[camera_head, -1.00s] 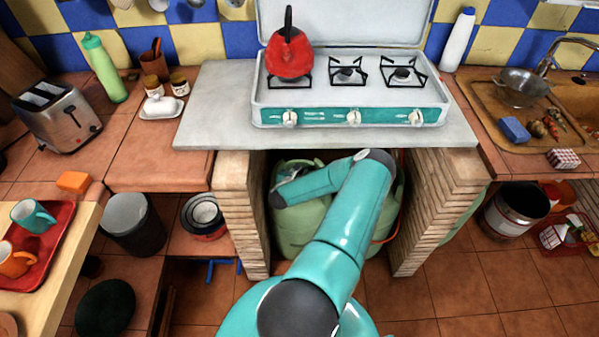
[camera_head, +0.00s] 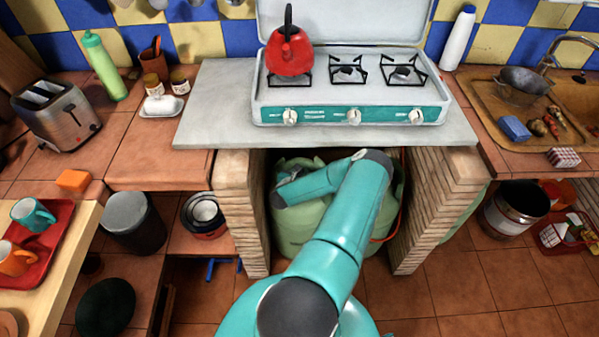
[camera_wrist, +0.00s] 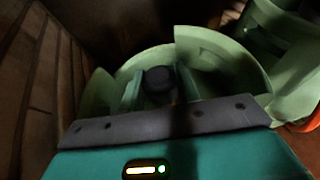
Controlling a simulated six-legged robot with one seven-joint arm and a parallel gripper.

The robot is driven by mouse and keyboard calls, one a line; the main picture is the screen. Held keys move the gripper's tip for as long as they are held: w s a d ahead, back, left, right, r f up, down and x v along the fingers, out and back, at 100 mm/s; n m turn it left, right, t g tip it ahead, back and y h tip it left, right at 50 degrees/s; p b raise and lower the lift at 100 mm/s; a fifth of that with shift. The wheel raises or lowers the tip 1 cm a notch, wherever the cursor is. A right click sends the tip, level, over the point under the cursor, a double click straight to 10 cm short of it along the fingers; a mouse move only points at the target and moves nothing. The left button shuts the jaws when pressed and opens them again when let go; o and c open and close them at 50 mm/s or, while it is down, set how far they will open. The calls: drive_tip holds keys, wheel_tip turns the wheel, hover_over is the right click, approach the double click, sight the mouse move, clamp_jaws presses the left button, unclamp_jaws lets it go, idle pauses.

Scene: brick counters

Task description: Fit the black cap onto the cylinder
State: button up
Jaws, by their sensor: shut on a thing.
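A green gas cylinder (camera_head: 292,235) stands in the brick recess under the stove. My arm reaches into the recess over it and partly hides it. My gripper (camera_wrist: 160,88) shows in the wrist view, its two teal fingers shut on a small black cap (camera_wrist: 160,76). The cap is inside the cylinder's light green collar (camera_wrist: 224,64), near the middle of the top. Whether the cap touches the valve cannot be told, as the valve is hidden below it. In the head view the gripper is small and dark at the recess's left side.
A second green cylinder (camera_wrist: 283,42) stands close by at upper right in the wrist view. Brick walls (camera_head: 237,205) bound the recess on the left and right. The counter slab (camera_head: 222,110) with the stove (camera_head: 350,98) lies above. The collar's raised walls surround the fingers.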

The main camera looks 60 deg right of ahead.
drive_tip(key=shift+f, duration=0.7)
idle(1.2)
